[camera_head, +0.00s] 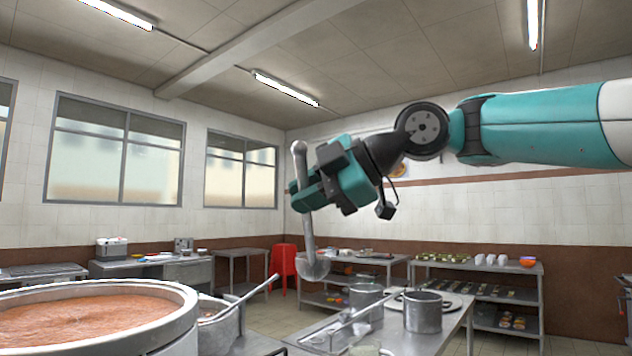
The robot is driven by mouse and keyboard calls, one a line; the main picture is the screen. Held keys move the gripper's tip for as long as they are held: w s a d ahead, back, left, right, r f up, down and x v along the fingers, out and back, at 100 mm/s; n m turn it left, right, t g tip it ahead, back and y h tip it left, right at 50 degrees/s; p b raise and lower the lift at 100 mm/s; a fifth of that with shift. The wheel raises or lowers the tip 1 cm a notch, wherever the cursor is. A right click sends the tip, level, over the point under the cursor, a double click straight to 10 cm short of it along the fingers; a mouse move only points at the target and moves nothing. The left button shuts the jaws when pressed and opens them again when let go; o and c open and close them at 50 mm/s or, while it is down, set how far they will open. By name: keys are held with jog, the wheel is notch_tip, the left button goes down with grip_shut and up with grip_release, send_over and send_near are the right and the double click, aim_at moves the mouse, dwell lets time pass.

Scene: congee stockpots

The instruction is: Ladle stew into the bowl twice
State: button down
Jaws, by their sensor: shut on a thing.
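My gripper (301,193) is shut on the handle of a metal ladle (308,228), high in the middle of the view. The ladle hangs nearly upright with its scoop at the bottom; I cannot see whether the scoop holds anything. A large steel stockpot (170,338) full of orange-brown stew (85,318) stands at the lower left. The ladle is apart from it, up and to its right. A small orange bowl (528,261) sits on a far shelf table at the right; I cannot tell whether it is the task's bowl.
A smaller pot (218,330) with another ladle (245,297) leaning out stands right of the stockpot. A steel table (440,335) in front holds two metal pots (426,312) (366,305). Worktables (180,270), a red stool (283,265) and shelf tables (480,290) stand farther back.

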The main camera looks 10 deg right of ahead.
jog(key=s+a+f+n+g+y+p, duration=0.1)
jog(key=s+a+f+n+g, duration=0.2)
jog(key=s+a+f, duration=0.4)
jog(key=s+a+f+n+g+y+p, duration=0.1)
jog(key=s+a+f+n+g, duration=0.2)
jog(key=a+f, duration=0.5)
jog(key=s+a+f+n+g, duration=0.1)
jog(key=s+a+f, duration=0.1)
jog(key=s, duration=0.5)
jog(key=s+a+f+n+g, duration=0.1)
jog(key=s+a+f+g, duration=0.1)
jog(key=s+f, duration=0.3)
jog(key=s+a+f+n+g+p, duration=0.1)
jog(key=s+a+f+g, duration=0.1)
jog(key=s, duration=0.6)
jog(key=shift+s+a+f+n+h, duration=0.35)
jog(key=shift+a+f+n, duration=0.1)
jog(key=shift+f, duration=0.3)
jog(key=shift+b, duration=0.7)
jog(key=shift+f, duration=0.15)
